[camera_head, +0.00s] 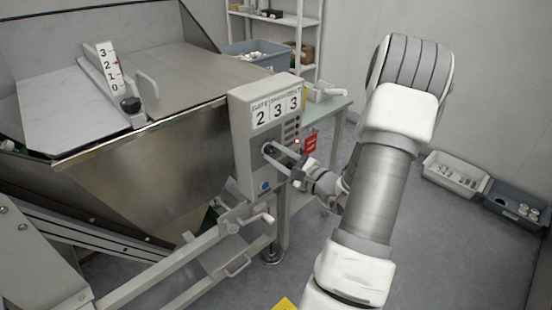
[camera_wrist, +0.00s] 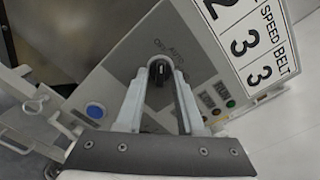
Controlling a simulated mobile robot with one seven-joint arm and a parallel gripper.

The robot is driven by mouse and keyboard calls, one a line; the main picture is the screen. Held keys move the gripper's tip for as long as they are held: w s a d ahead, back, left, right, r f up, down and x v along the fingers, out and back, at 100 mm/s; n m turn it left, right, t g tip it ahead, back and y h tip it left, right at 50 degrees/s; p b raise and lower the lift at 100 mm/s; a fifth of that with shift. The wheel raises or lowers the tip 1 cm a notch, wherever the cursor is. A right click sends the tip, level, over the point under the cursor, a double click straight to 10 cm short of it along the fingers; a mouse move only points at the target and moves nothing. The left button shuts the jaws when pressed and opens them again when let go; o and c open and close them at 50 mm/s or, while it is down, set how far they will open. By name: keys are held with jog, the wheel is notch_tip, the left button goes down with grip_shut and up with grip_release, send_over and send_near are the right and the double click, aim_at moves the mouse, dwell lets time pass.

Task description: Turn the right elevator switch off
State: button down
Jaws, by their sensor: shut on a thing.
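A grey control box (camera_head: 241,135) faces me in the head view and fills the middle of the wrist view. A small black rotary switch (camera_wrist: 159,71) sits on its face, under lettering too small to read surely. My gripper (camera_head: 274,151) reaches the box from the right in the head view. In the wrist view its two fingertips (camera_wrist: 160,78) lie on either side of the black switch and are shut on it. The switch's exact angle is partly hidden by the fingers.
The box has a blue button (camera_wrist: 95,110), small green and red buttons (camera_wrist: 230,103), and a number panel (camera_head: 276,112). A metal hopper (camera_head: 150,165) stands left. Rails and a handle (camera_head: 238,265) lie below. Bins (camera_head: 455,174) sit on the floor right.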

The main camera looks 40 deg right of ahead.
dwell(0.3)
jog(key=c, duration=0.5)
grip_release()
jog(key=s, duration=0.5)
jog(key=s+d+p, duration=0.1)
jog(key=s, duration=0.5)
jog(key=s+p, duration=0.1)
jog(key=s, duration=0.5)
jog(key=shift+s+d, duration=0.15)
jog(key=shift+s, duration=0.05)
